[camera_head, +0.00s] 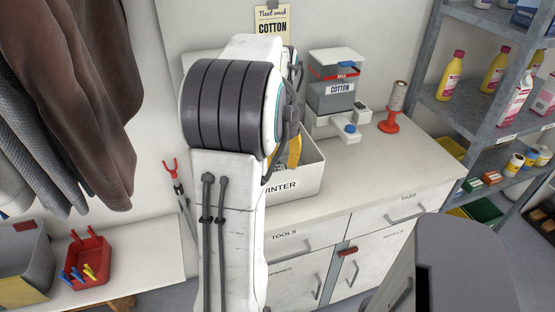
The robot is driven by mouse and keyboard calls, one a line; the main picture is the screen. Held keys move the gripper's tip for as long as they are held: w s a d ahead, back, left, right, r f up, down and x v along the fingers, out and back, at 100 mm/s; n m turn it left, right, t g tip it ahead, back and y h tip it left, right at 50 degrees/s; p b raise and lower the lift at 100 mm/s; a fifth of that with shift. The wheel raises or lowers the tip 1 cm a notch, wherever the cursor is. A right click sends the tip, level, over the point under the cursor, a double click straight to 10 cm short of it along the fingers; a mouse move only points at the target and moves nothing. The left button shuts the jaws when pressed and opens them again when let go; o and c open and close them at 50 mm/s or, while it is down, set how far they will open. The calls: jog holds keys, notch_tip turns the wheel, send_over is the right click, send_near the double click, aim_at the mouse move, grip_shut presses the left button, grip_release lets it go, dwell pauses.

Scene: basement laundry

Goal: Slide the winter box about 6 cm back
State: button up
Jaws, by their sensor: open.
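The winter box (297,184) is a white open-topped box with "WINTER" on its front. It stands on the white counter (365,168) near the front edge, and my arm covers its left part. My gripper (291,147) shows only in part, dark with a yellow piece, behind my arm. It is open and appears over or beside the box. My arm hides most of it, and I cannot tell whether it touches the box.
A red holder with a roll (392,108) is farther right. Drawers (300,240) lie below the counter. Shelves with bottles (450,76) stand at right, hanging coats (75,90) at left.

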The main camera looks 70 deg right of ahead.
jog(key=shift+a+n, duration=0.2)
jog(key=shift+n, duration=0.1)
jog(key=shift+f, duration=0.15)
jog(key=shift+f+b, duration=0.35)
jog(key=shift+f, duration=3.2)
jog(key=shift+o, duration=0.2)
grip_shut()
jog(key=shift+c, duration=0.7)
grip_release()
